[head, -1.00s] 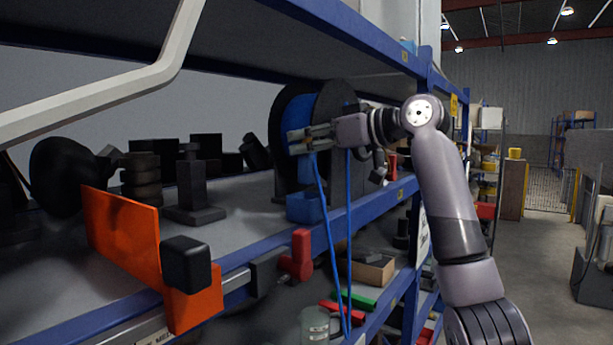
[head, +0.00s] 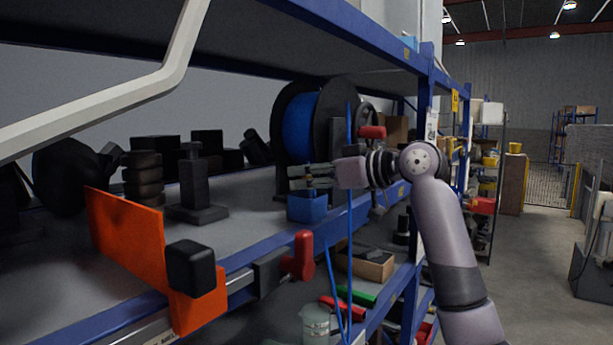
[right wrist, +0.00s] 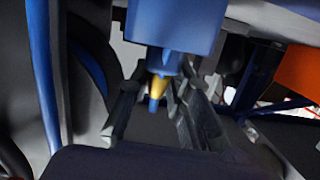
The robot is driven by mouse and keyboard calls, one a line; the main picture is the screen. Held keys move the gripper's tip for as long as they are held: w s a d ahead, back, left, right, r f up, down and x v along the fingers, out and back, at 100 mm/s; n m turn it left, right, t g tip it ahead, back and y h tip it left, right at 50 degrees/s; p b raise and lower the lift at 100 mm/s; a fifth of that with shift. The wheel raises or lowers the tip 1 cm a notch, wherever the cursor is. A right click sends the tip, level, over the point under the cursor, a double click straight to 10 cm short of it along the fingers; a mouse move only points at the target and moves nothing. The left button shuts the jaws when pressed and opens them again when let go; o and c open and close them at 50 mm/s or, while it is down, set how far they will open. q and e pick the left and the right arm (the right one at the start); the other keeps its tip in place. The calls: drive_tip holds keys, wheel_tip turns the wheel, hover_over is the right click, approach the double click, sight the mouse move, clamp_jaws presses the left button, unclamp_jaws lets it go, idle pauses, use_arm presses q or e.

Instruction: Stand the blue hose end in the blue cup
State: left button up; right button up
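The blue cup (head: 306,207) stands at the shelf's front edge in the head view. It also shows at the top of the right wrist view (right wrist: 174,24). The hose end, with a brass-coloured fitting (right wrist: 158,86) and blue tip, is upright at the cup, lower part hidden by it. I cannot tell how deep it sits. My right gripper (head: 308,176) is just above the cup. In the right wrist view its fingers (right wrist: 161,100) stand on either side of the fitting, apart, with small gaps. The blue hose (head: 349,215) hangs in front of the shelf. My left gripper is not in view.
A black reel with blue hose (head: 299,128) stands behind the cup. Black parts (head: 195,190) stand on the shelf.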

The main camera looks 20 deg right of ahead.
sight(311, 177)
drive_tip(key=o, duration=0.5)
drive_tip(key=shift+c, duration=0.2)
drive_tip(key=shift+r, duration=0.25)
drive_tip(key=b+v, duration=0.3)
drive_tip(key=v, duration=0.1)
drive_tip(key=shift+d+f, duration=0.15)
drive_tip(key=shift+f, duration=0.2)
drive_tip(key=b+v, duration=0.3)
drive_tip(key=v, duration=0.5)
drive_tip(key=shift+r, duration=0.25)
